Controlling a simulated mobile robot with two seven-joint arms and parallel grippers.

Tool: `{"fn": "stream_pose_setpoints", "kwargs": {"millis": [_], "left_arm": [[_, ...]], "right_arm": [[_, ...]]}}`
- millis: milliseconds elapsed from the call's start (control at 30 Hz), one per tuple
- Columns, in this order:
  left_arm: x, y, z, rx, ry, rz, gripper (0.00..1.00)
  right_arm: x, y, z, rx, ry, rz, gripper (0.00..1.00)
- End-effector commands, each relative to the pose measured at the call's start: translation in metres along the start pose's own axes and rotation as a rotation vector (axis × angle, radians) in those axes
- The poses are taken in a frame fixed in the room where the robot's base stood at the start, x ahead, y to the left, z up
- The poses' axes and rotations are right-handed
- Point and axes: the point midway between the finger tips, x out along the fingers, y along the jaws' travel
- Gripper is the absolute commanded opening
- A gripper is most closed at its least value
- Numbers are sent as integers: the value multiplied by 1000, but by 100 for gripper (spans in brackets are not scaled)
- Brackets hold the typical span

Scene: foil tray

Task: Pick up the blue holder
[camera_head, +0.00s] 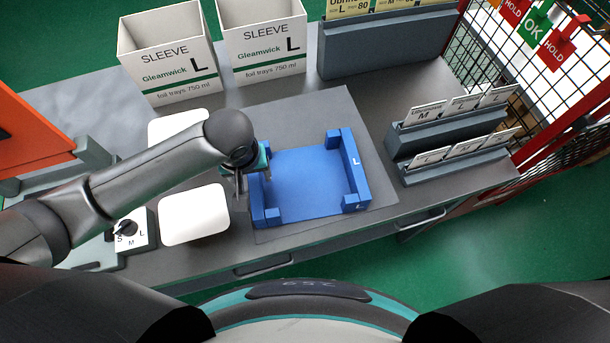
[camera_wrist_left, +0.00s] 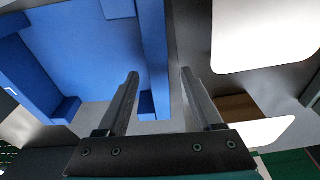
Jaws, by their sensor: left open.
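The blue holder (camera_head: 310,180) lies on a grey mat in the middle of the bench. It is a flat tray with raised walls and corner blocks, with white L marks on its right side. My left gripper (camera_head: 254,188) is over the holder's left wall, fingers pointing down, open and empty. In the left wrist view the holder (camera_wrist_left: 85,50) fills the upper left. There the fingers of my left gripper (camera_wrist_left: 160,74) appear on either side of its wall; I cannot tell how deep they reach. My left arm hides part of the holder's left side. My right gripper is out of view.
White trays or lids (camera_head: 194,214) lie left of the holder, close to my left arm. A selector knob box (camera_head: 131,231) stands further left. Two white sleeve boxes (camera_head: 170,55) stand behind. Grey card racks (camera_head: 450,145) stand right of the holder. The bench's front edge is near.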

Motion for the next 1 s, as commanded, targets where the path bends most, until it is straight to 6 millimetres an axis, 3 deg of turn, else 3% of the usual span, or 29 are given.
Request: {"fn": "stream_pose_setpoints", "kwargs": {"millis": [200, 533, 1000], "left_arm": [[33, 1, 1, 0, -1, -2, 68], [38, 1, 0, 1, 1, 0, 68], [38, 1, 1, 0, 0, 0, 15]], "right_arm": [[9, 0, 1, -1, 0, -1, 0], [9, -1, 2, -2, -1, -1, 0], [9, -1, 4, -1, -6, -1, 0]]}}
